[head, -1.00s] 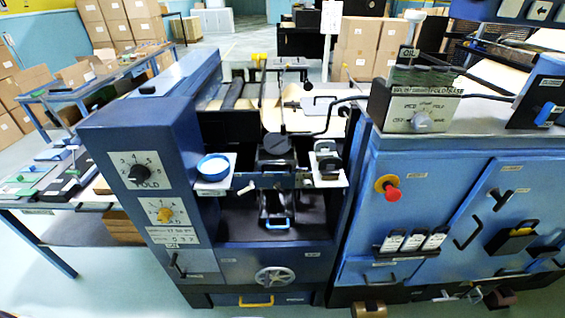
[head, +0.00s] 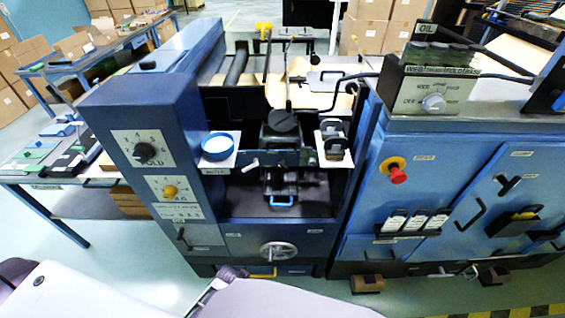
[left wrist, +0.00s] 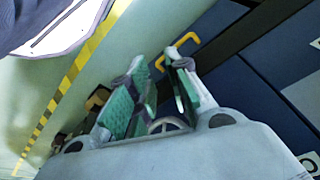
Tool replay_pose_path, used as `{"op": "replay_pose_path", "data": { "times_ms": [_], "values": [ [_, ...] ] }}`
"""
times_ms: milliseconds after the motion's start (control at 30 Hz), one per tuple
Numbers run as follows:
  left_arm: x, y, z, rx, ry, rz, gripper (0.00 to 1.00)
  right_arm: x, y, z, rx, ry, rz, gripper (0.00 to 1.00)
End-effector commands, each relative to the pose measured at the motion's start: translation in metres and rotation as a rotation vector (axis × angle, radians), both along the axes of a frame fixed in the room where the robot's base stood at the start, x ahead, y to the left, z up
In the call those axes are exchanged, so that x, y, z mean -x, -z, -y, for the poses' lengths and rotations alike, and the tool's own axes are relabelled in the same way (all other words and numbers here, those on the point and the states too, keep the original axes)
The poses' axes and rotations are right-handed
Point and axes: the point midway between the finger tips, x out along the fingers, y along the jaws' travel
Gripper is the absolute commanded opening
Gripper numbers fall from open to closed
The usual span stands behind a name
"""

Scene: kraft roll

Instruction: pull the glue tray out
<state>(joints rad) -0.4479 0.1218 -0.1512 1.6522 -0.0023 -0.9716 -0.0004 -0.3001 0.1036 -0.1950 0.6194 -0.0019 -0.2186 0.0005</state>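A low front panel with a yellow handle (head: 262,273) sits at the foot of the blue machine; the yellow handle also shows in the left wrist view (left wrist: 180,48). A tray with a blue handle (head: 283,203) sits in the machine's dark bay higher up. I cannot read which label names the glue tray. My left gripper (left wrist: 158,65) is open and empty, its green-padded fingers apart, with the yellow handle just beyond the tips. In the head view my pale arm covers the bottom, its purple-grey tip beside the yellow handle. My right gripper is not in view.
A grey handwheel (head: 278,252) sits just above the yellow handle.

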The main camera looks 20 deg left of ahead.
Motion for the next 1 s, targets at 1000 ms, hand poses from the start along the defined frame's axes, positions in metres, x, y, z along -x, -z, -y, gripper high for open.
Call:
{"op": "replay_pose_path", "data": {
  "times_ms": [1000],
  "values": [
    [-0.115, -0.263, -0.003, -0.176, 0.243, 0.367, 0.19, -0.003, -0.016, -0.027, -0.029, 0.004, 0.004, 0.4]
  ]
}}
